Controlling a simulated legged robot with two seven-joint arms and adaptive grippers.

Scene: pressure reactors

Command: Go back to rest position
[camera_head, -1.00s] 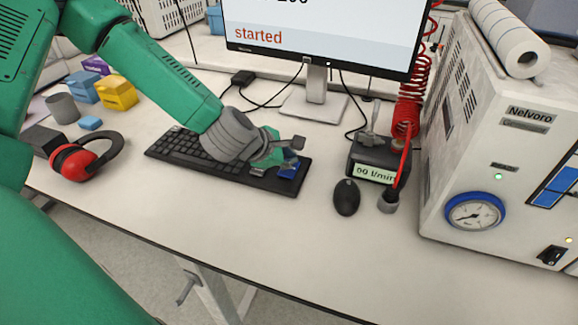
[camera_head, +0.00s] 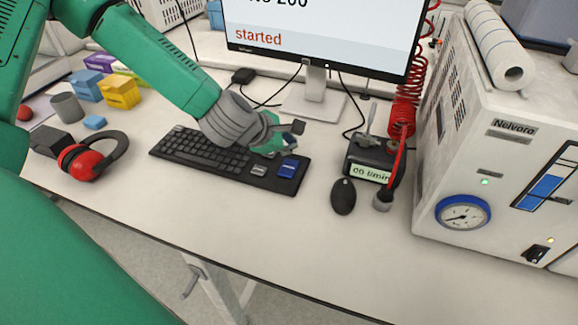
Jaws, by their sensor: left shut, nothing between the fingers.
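My left gripper (camera_head: 290,142) is above the right part of the black keyboard (camera_head: 203,152), a little up from the keys. It is shut and holds nothing that I can see. A blue key (camera_head: 288,168) and a grey key (camera_head: 258,170) at the keyboard's right end show clear of the gripper. The monitor (camera_head: 320,45) behind it reads "started". My right gripper is not in view.
A mouse (camera_head: 343,196) and a flow meter (camera_head: 376,160) with a red coiled hose stand right of the keyboard. The Nelvoro unit (camera_head: 500,150) fills the right side. Red ear muffs (camera_head: 82,163) and small boxes (camera_head: 119,92) lie left. The table front is clear.

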